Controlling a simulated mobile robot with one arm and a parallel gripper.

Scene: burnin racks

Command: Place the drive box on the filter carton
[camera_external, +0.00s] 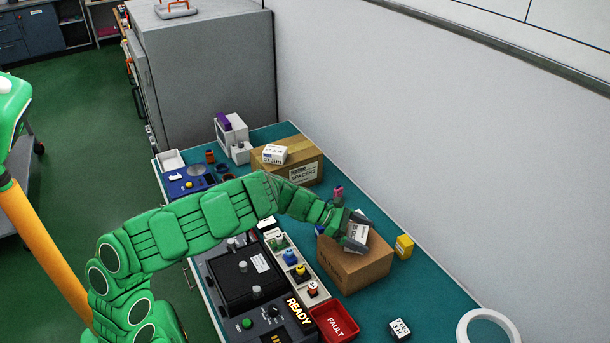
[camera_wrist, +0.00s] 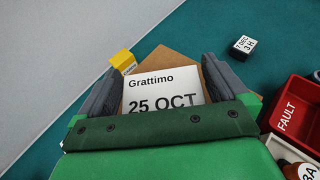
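The white-labelled box that I take as the drive box (camera_external: 357,233) is between the fingers of my gripper (camera_external: 351,232). In the wrist view its label (camera_wrist: 160,92) reads "Grattimo 25 OCT", and both dark fingers lie along its sides. My gripper (camera_wrist: 161,88) looks shut on it. I cannot tell whether the box touches the carton top.
Another brown carton, labelled "SPACERS" (camera_external: 305,173), stands farther back with a small white box (camera_external: 274,154) on it. A yellow box (camera_external: 404,246), a red FAULT tray (camera_external: 334,322), a dark-sided date cube (camera_external: 399,330) and a white ring (camera_external: 489,318) are nearby. The wall borders the bench at right.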

